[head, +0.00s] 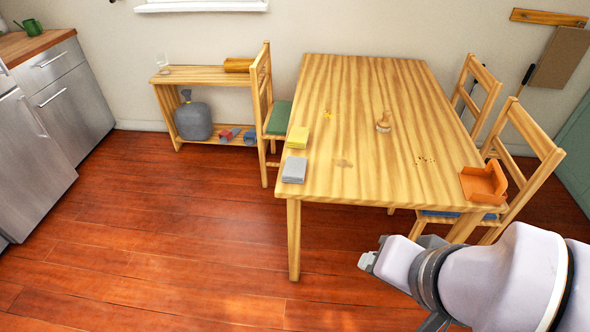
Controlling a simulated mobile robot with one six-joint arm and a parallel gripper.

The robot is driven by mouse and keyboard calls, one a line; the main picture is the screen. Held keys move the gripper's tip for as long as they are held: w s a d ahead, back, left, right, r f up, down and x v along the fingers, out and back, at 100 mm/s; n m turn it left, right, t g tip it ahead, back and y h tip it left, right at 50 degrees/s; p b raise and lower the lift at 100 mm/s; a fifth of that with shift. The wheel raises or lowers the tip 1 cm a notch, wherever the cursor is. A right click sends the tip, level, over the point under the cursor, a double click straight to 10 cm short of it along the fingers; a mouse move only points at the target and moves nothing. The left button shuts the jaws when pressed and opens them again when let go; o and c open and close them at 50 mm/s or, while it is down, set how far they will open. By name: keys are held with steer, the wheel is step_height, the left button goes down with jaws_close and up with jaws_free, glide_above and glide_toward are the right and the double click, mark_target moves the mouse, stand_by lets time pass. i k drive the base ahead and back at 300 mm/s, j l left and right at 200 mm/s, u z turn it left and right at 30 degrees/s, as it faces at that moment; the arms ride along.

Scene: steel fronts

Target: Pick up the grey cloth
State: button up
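The grey cloth (294,170) lies folded on the wooden table (350,92), at its near left corner. A yellow folded cloth or sponge (298,138) lies just behind it, apart from it. My gripper (369,260) is low at the right of centre, in front of the table's near edge and apart from the grey cloth. It is small and partly hidden by my arm, so its fingers do not show clearly.
Crumbs and stains mark the tabletop. Chairs stand left (262,110) and right (526,160). The floor (170,240) at left is clear.

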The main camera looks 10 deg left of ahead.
mark_target(294, 168)
steer(key=i+j+z, duration=0.2)
steer(key=i, duration=0.35)
steer(key=i+j+z, duration=0.25)
steer(key=i+j, duration=0.2)
